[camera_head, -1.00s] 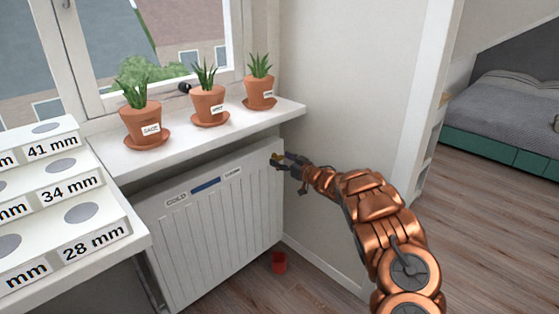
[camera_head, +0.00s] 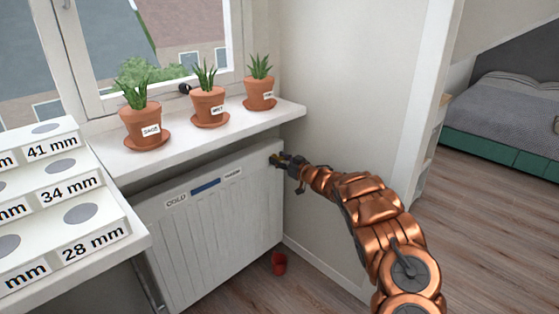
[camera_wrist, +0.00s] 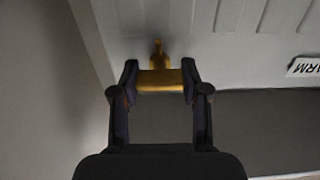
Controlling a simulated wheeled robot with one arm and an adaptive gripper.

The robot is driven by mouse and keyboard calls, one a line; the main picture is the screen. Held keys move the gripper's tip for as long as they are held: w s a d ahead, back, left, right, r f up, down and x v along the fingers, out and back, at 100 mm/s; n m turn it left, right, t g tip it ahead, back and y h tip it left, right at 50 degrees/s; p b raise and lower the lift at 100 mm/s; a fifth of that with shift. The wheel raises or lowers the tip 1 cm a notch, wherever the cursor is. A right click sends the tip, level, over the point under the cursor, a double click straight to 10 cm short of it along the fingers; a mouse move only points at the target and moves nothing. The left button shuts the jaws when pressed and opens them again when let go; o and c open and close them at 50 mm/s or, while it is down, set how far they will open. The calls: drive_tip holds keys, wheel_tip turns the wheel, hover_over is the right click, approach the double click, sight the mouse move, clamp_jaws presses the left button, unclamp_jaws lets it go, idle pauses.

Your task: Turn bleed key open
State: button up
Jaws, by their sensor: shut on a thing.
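The brass bleed key (camera_wrist: 160,79) sits on a brass valve stem (camera_wrist: 158,55) that comes out of the white radiator's face (camera_head: 215,230). In the wrist view the key's bar lies level across the picture. My gripper (camera_wrist: 160,82) is shut on the key, with one dark finger at each end of the bar. In the head view my gripper (camera_head: 281,161) is at the radiator's upper right corner, and the key is a small yellow spot mostly hidden by the fingers.
A red cup (camera_head: 279,263) is on the floor below the key. Labels reading COLD (camera_head: 176,201) and WARM (camera_wrist: 305,68) are on the radiator. Potted plants stand on the sill (camera_head: 200,143) above. A wall (camera_head: 335,120) is close on the right.

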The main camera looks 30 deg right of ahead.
drive_tip(key=c, duration=0.3)
drive_tip(key=shift+n, duration=0.3)
drive_tip(key=n, duration=0.2)
drive_tip(key=shift+a+f+n, duration=0.1)
drive_tip(key=shift+n, duration=0.2)
drive_tip(key=n+b, duration=0.3)
drive_tip(key=n, duration=0.2)
drive_tip(key=shift+f+n+b, duration=0.1)
drive_tip(key=shift+n+b, duration=0.2)
drive_tip(key=shift+b, duration=0.1)
drive_tip(key=n+b, duration=0.3)
drive_tip(key=n, duration=0.1)
drive_tip(key=shift+b, duration=0.3)
drive_tip(key=shift+n+b, duration=1.9)
drive_tip(key=shift+n, duration=0.6)
drive_tip(key=shift+a, duration=0.1)
